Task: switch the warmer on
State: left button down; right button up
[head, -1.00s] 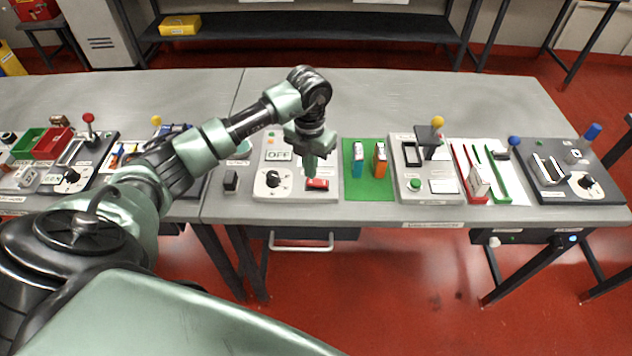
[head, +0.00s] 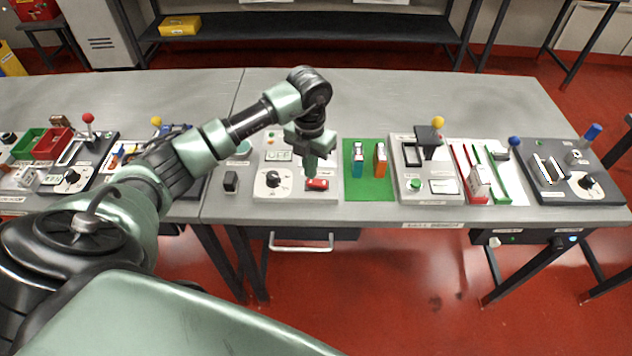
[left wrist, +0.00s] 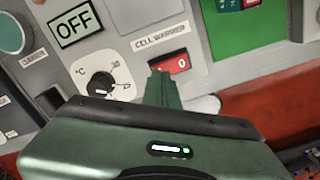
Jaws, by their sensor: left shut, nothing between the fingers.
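The cell warmer is a light grey panel (head: 264,188) on the front of the bench. It has an OFF display (head: 279,155), which reads clearly in the left wrist view (left wrist: 75,24). It has a black dial (head: 273,179), also in the left wrist view (left wrist: 101,84), and a red rocker switch (head: 317,184) marked 0 at its visible end in the left wrist view (left wrist: 177,63). My left gripper (head: 311,172) points down with its fingers shut and empty, its tip at the red switch. The fingers (left wrist: 161,88) hide part of the switch; I cannot tell whether they touch it. My right gripper does not show.
Right of the panel is a green mat (head: 368,187) with a blue cell (head: 358,160) and an orange cell (head: 380,160). Another grey panel with a yellow-knobbed lever (head: 437,122) stands further right. The bench behind is clear.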

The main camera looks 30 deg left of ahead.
pick_arm(q)
jog(key=shift+s+f+b, duration=0.1)
jog(key=shift+f+b, duration=0.85)
jog(key=shift+f, duration=0.25)
dwell(1.0)
jog(key=shift+r, duration=0.1)
jog(key=shift+r+p, duration=0.75)
jog(key=shift+r, duration=0.15)
jog(key=shift+r+p, duration=1.6)
jog(key=shift+r, duration=0.95)
jog(key=shift+f, duration=0.1)
